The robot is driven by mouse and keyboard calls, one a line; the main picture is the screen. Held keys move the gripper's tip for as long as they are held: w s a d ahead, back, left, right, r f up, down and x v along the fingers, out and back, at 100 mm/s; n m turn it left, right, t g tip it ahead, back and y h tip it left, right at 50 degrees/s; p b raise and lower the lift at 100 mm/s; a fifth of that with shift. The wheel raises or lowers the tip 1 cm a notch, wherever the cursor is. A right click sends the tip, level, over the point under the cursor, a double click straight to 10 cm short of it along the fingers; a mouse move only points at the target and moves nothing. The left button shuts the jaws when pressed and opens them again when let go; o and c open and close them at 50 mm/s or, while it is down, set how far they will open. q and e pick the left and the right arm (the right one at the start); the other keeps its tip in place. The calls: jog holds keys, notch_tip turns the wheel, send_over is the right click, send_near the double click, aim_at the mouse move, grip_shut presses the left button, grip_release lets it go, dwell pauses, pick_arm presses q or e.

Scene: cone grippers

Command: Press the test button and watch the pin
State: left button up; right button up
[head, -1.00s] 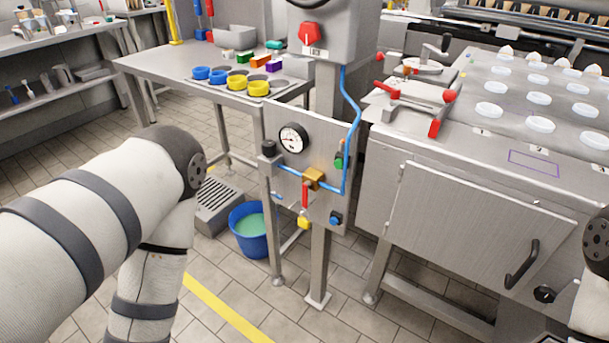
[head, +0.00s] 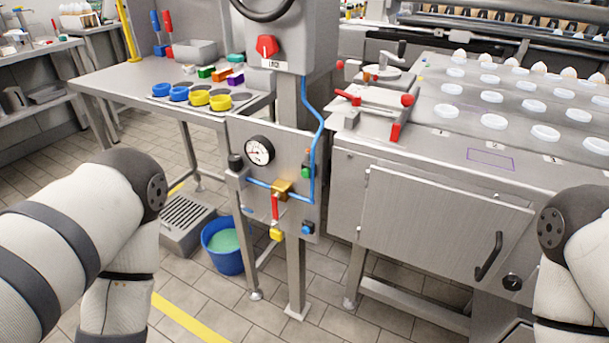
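A grey panel (head: 240,130) on a metal stand carries a round dial gauge (head: 259,150), a black knob (head: 235,162), a brass block (head: 282,188) with a red lever (head: 275,208) hanging down, a yellow part (head: 277,235), a green button (head: 306,172) and a blue button (head: 308,228). I cannot tell which of these is the test button. I cannot make out a pin. Parts of both my arms show at the left and right edges, apart from the panel. Neither gripper is in view.
A grey box with a red rotary switch (head: 267,46) sits above the panel. A blue bucket (head: 222,262) of green liquid stands on the floor. A table with coloured rings is behind left. A steel machine cabinet (head: 440,215) with a black handle stands right. The floor in front is clear.

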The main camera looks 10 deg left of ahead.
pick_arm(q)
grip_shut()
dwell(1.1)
